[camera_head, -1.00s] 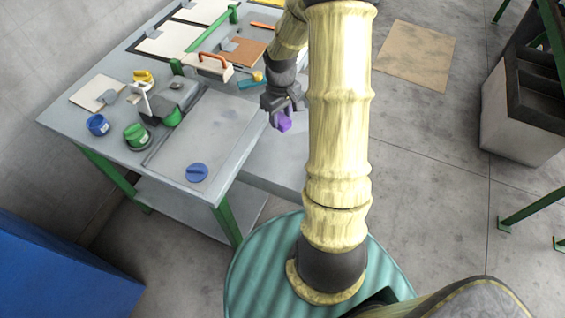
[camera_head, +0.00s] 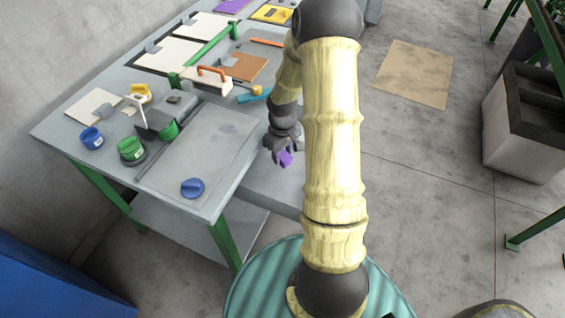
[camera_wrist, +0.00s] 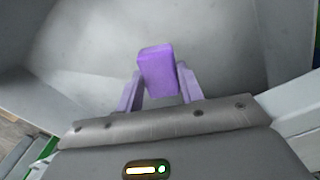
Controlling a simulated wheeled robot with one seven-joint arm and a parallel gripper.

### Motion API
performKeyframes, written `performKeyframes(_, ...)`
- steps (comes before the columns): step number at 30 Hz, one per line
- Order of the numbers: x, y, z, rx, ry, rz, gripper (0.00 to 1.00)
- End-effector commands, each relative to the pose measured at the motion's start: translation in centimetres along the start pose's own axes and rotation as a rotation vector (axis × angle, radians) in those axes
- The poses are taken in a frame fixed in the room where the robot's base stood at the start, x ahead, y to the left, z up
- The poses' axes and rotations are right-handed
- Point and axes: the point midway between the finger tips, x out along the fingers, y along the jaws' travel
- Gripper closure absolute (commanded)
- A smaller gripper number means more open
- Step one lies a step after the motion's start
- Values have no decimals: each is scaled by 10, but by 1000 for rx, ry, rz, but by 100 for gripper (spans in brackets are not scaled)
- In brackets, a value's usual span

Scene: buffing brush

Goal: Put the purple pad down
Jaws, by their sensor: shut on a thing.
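The purple pad (camera_head: 285,158) is a small block held in my gripper (camera_head: 279,151). In the head view it hangs just off the right edge of the grey workbench (camera_head: 215,150). In the wrist view the purple pad (camera_wrist: 158,72) sits between the two fingers of my gripper (camera_wrist: 158,88), which look purplish there. Below it is a plain grey surface, with a gap that I cannot measure. My gripper is shut on the pad.
On the bench are a blue round knob (camera_head: 192,188), a green round piece (camera_head: 131,150), a blue round piece (camera_head: 92,138), an orange-handled tool (camera_head: 207,80) and boards at the back. A grey lower surface (camera_head: 270,190) lies beside the bench, and looks clear.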

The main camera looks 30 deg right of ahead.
Motion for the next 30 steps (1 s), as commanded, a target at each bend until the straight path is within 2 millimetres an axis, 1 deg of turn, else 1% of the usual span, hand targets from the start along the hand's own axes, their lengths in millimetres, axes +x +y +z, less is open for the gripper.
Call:
performKeyframes(1,6,0,0,0,-1,0,88)
performKeyframes(3,8,0,0,1,0,1,88)
performKeyframes(10,8,1,0,1,1,1,88)
performKeyframes(12,10,0,0,1,0,1,88)
performKeyframes(14,17,0,0,1,-1,0,88)
performKeyframes(18,37,0,0,-1,-1,-1,88)
performKeyframes(21,45,0,0,1,-1,0,88)
performKeyframes(30,47,0,0,1,1,1,88)
